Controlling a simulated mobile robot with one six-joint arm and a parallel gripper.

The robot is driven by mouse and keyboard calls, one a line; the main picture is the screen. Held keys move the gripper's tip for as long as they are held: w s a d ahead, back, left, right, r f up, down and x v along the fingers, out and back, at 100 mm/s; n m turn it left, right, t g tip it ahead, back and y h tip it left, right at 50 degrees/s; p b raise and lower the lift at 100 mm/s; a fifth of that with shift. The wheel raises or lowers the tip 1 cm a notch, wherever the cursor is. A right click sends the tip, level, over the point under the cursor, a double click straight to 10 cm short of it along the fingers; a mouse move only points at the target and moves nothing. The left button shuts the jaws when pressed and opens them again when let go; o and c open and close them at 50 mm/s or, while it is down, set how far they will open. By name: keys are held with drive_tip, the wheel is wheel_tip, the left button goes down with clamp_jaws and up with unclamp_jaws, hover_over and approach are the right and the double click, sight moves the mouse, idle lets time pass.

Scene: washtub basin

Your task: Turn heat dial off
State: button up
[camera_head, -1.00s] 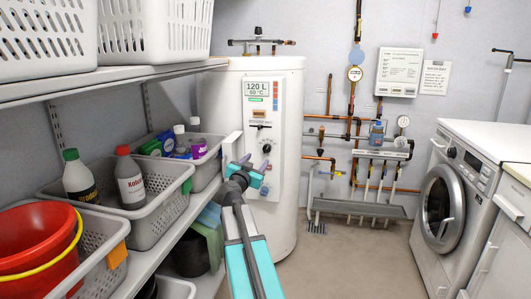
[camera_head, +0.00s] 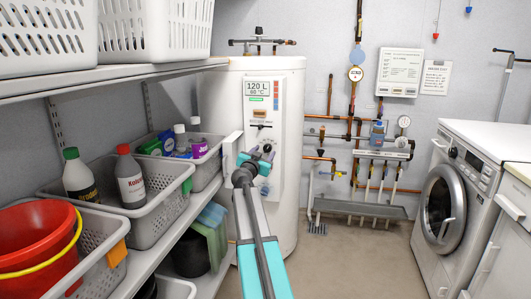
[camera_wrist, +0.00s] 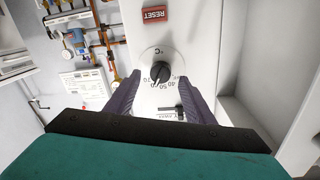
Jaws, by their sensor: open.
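The heat dial (camera_wrist: 160,72) is a round light disc with a black knob on the white panel of the water heater (camera_head: 215,115). Numbers run along its lower edge in the wrist view, and a °C mark sits above it. In the head view the dial (camera_head: 267,147) shows just above my gripper (camera_head: 257,158), partly covered. My gripper (camera_wrist: 159,77) is open, with one dark finger on each side of the dial in the wrist view. I cannot tell whether the fingers touch the knob.
A red RESET button (camera_wrist: 155,14) is near the dial, and a small slider (camera_wrist: 171,110) is on its other side. Shelves with grey baskets (camera_head: 150,225) stand at left. Pipes (camera_head: 353,130) run along the back wall. A washing machine (camera_head: 455,200) stands at right.

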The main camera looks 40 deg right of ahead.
sight(266, 149)
drive_tip(key=shift+x, duration=1.6)
drive_tip(key=c, duration=1)
drive_tip(key=shift+a+f, duration=0.1)
drive_tip(key=shift+a, duration=0.4)
drive_tip(key=shift+c, duration=0.4)
drive_tip(key=shift+d, duration=0.45)
